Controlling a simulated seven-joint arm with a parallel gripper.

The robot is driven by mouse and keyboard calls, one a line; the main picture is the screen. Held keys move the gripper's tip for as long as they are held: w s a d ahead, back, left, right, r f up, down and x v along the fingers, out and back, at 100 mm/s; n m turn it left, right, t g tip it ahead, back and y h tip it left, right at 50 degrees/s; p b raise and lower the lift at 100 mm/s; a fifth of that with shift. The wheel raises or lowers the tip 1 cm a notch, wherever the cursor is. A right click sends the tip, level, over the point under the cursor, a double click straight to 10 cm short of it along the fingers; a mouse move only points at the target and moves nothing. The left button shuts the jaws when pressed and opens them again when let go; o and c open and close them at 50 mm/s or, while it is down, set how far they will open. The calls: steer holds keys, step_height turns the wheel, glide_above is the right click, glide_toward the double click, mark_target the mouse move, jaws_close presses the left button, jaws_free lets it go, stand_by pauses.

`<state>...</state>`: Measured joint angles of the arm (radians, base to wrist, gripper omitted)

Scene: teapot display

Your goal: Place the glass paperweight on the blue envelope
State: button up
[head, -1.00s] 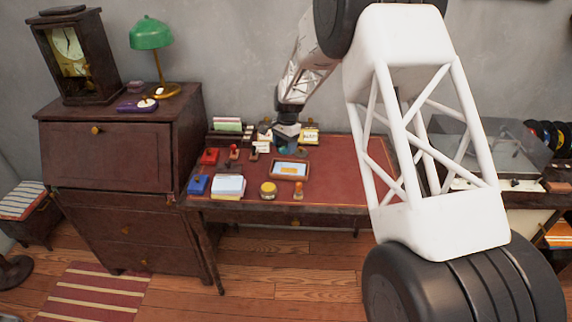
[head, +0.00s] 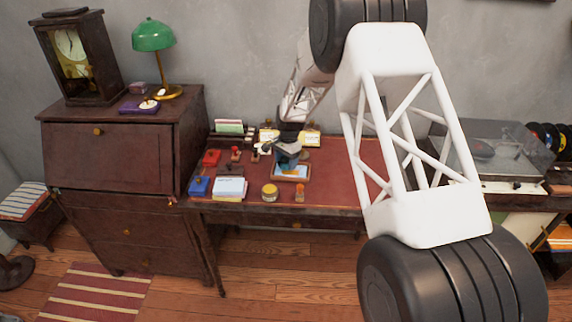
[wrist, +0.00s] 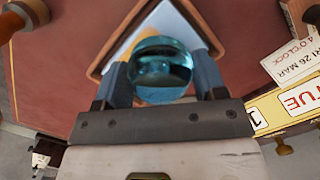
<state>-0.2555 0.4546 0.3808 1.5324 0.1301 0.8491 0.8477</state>
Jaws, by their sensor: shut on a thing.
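The glass paperweight (wrist: 160,70) is a clear blue-teal ball. My gripper (wrist: 162,82) is shut on it, with one blue-grey finger on each side. In the head view my gripper (head: 287,158) is over the back part of a small wooden-rimmed tray (head: 309,172) on the desk. The tray holds a pale blue, flat surface (head: 284,173), which may be the blue envelope, and an orange patch. In the wrist view the ball hides much of the tray's inside. The height of the ball above the tray is hard to tell.
Left of the tray are a blue box (head: 198,186), a stack of pale paper (head: 230,188) and stamps. A yellow jar (head: 270,192) and an orange-handled stamp (head: 300,192) stand in front. The red desktop to the right looks clear.

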steer(key=shift+f, duration=0.8)
steer(key=shift+f, duration=0.1)
steer(key=o, duration=0.8)
steer(key=r, duration=0.8)
steer(key=w+d+r, duration=0.1)
steer(key=r, duration=0.3)
steer(key=shift+r, duration=0.15)
